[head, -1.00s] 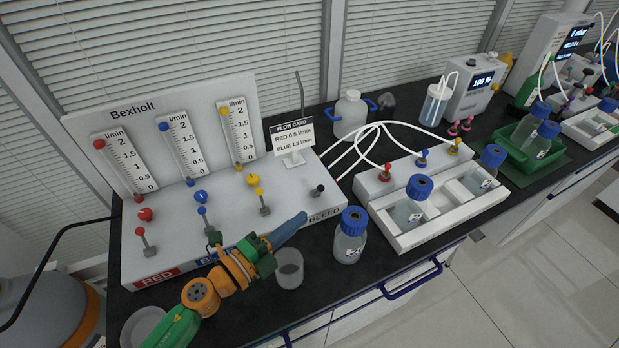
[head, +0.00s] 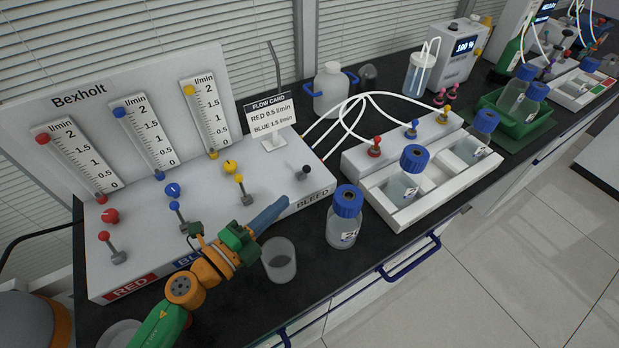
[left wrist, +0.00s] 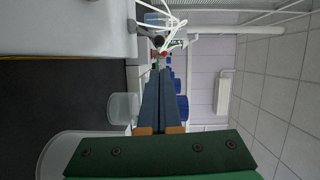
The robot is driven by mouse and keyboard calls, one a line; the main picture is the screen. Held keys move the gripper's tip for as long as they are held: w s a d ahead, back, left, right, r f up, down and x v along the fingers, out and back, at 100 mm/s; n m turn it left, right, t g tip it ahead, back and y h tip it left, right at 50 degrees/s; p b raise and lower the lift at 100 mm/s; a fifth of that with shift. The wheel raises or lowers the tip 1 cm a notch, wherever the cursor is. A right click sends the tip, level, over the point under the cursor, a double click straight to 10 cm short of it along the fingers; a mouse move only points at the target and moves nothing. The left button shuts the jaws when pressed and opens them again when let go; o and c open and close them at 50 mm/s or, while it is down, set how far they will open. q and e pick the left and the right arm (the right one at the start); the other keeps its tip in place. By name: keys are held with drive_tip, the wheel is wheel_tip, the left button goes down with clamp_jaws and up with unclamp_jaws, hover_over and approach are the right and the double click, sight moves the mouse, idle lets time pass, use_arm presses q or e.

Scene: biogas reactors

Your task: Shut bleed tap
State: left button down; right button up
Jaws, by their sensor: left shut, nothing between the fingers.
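The bleed tap (head: 304,174) is a black-knobbed lever on a grey base at the right end of the white Bexholt panel, above the word BLEED (head: 312,197). My right gripper is not in view.
A clear empty cup (head: 280,262) stands just below my left gripper. A blue-capped bottle (head: 344,222) stands right of it. The flow card (head: 270,112) stands on the panel behind the tap. Red, blue and yellow (head: 241,190) levers are to the left. A white bottle tray (head: 433,200) lies right.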

sight(304, 171)
use_arm(q)
drive_tip(key=x, duration=1)
drive_tip(key=shift+p, duration=0.3)
drive_tip(key=shift+w, duration=0.15)
